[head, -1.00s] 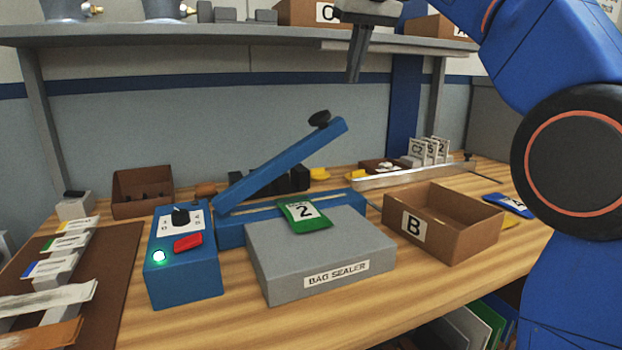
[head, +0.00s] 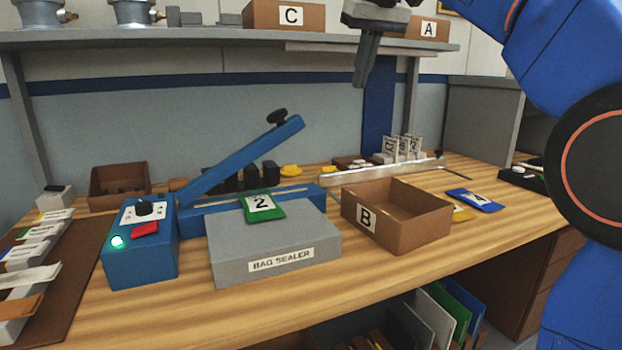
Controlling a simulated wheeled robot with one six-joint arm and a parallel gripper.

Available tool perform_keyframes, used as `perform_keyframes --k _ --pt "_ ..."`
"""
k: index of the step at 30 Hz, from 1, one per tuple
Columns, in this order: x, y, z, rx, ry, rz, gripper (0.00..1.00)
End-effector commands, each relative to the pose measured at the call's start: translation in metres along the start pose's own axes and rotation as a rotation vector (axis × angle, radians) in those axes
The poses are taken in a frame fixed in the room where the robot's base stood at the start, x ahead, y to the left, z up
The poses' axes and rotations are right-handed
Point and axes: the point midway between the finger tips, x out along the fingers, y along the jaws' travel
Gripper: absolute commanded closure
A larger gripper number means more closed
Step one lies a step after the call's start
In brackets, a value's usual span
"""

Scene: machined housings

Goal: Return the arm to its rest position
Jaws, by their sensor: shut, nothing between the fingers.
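My gripper (head: 366,72) hangs at the top of the head view, in front of the upper shelf and well above the bench. Its dark fingers point down, are together and hold nothing. My blue arm reaches it from the right side of the view. The fingers are apart from everything on the bench.
Below stand the bag sealer (head: 272,248) with its blue lever raised, a green packet (head: 262,206) marked 2 on it, and open box B (head: 398,232). A blue packet (head: 474,200) lies right of the box. Shelf (head: 200,40) holds boxes C (head: 290,16) and A (head: 430,28).

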Motion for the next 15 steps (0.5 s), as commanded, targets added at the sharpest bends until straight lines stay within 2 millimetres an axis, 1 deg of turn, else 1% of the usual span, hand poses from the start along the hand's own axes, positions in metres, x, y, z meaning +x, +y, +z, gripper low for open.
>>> perform_keyframes --k 8,11,14,15 --pt "0.009 0.015 0.035 0.033 0.0 0.014 1.0" --pt "0.015 0.021 0.054 0.05 0.001 0.02 1.0" --pt "0.025 0.03 0.083 0.074 0.002 0.03 1.0" --pt "0.029 0.033 0.096 0.083 0.002 0.034 1.0"
